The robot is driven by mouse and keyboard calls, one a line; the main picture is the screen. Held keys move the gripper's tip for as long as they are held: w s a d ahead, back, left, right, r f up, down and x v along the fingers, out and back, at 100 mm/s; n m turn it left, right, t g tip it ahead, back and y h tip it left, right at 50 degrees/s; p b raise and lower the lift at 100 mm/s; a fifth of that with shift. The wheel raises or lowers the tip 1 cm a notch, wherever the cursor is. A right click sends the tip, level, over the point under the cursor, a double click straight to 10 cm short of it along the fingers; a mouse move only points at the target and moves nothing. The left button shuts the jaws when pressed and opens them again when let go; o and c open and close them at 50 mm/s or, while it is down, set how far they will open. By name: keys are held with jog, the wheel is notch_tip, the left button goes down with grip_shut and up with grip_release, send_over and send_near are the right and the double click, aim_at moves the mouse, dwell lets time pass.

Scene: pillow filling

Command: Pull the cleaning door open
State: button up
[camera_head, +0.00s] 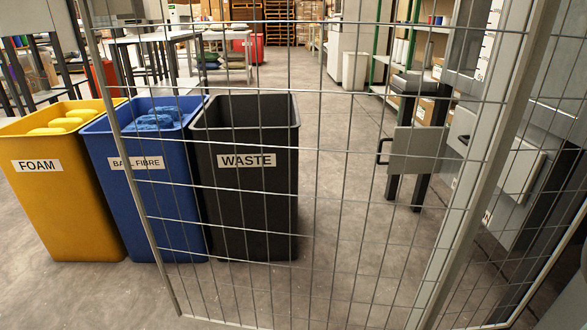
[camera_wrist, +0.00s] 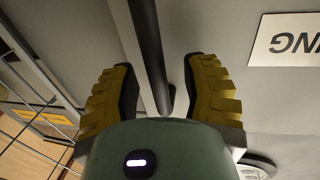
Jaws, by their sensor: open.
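In the wrist view, a dark bar handle (camera_wrist: 152,45) runs between the two yellow fingers of my gripper (camera_wrist: 160,78). The fingers are apart, one on each side of the bar, with a gap visible to the right. Whether the left finger touches the bar, I cannot tell. Behind it is a plain grey panel (camera_wrist: 222,30), the cleaning door by its white sign (camera_wrist: 285,40), whose upside-down letters end in "NG". In the head view I cannot make out my gripper, and I cannot tell which grey panel at the right is this door.
A wire mesh panel (camera_head: 317,185) stands across the head view. A small grey panel with a black handle (camera_head: 415,150) is at the right. Floor between is bare.

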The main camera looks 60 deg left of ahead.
jog(key=shift+c, duration=0.2)
grip_shut()
jog(key=shift+s, duration=0.15)
